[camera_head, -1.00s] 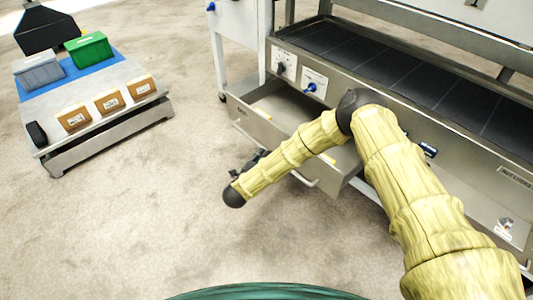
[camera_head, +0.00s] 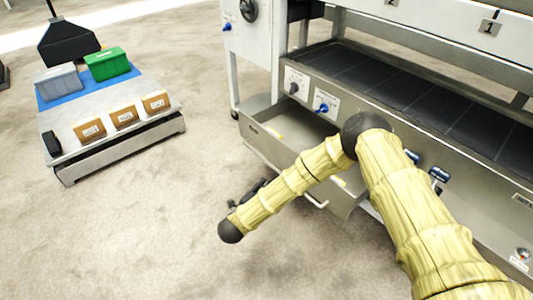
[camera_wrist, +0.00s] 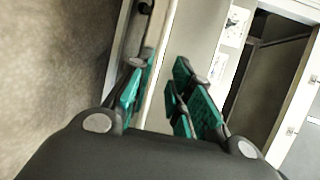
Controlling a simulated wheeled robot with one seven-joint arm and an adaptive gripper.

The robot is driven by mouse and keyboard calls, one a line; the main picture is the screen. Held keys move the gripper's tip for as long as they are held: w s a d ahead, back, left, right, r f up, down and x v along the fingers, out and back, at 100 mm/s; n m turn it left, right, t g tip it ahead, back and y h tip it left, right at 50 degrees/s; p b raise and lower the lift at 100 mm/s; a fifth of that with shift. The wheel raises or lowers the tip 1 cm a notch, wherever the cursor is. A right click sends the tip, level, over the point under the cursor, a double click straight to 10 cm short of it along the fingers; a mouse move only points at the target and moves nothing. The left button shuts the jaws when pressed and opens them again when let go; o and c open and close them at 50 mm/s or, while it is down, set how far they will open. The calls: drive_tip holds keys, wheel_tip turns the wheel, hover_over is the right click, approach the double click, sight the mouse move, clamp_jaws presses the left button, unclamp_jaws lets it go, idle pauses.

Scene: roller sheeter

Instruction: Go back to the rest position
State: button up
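My gripper (camera_head: 242,198) is a dark shape, mostly hidden behind my yellow-sleeved arm, near the open drawer (camera_head: 263,132) of the sheeter. In the wrist view my gripper (camera_wrist: 162,92) has its two green-padded fingers apart, with nothing visibly held. A pale rim and a grey panel (camera_wrist: 193,45) show behind and between the fingers. I cannot tell from the wrist view how far the fingers are from the drawer. My arm reaches in from the lower right and bends in front of the sheeter.
The roller sheeter (camera_head: 400,85) fills the right, with knobs on its front (camera_head: 322,105). A low cart (camera_head: 110,145) at left bears a green bin (camera_head: 107,64), a grey bin (camera_head: 60,82) and several brown boxes. Open floor (camera_head: 150,225) lies between cart and sheeter.

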drive_tip(key=s+d+f+n+g+y, duration=0.35)
drive_tip(key=s+d+f+n, duration=0.2)
drive_tip(key=s+n, duration=0.35)
drive_tip(key=s+d+f+n+g+y, duration=0.3)
drive_tip(key=s+d+f+n+y, duration=0.3)
drive_tip(key=s, duration=0.4)
drive_tip(key=s+d+r+n+g+h, duration=0.1)
drive_tip(key=s+d+n+g, duration=0.2)
drive_tip(key=s+d, duration=0.35)
drive_tip(key=s+d+n+g+h, duration=0.1)
drive_tip(key=s+d+n+g, duration=0.15)
drive_tip(key=s, duration=0.65)
drive_tip(key=s+d+r+n+g+h, duration=0.1)
drive_tip(key=s+d+n+g, duration=0.15)
drive_tip(key=s+d, duration=0.45)
wheel_tip(320, 180, up, 31)
drive_tip(key=s+a+p, duration=0.1)
drive_tip(key=p, duration=3)
drive_tip(key=shift+s, duration=0.3)
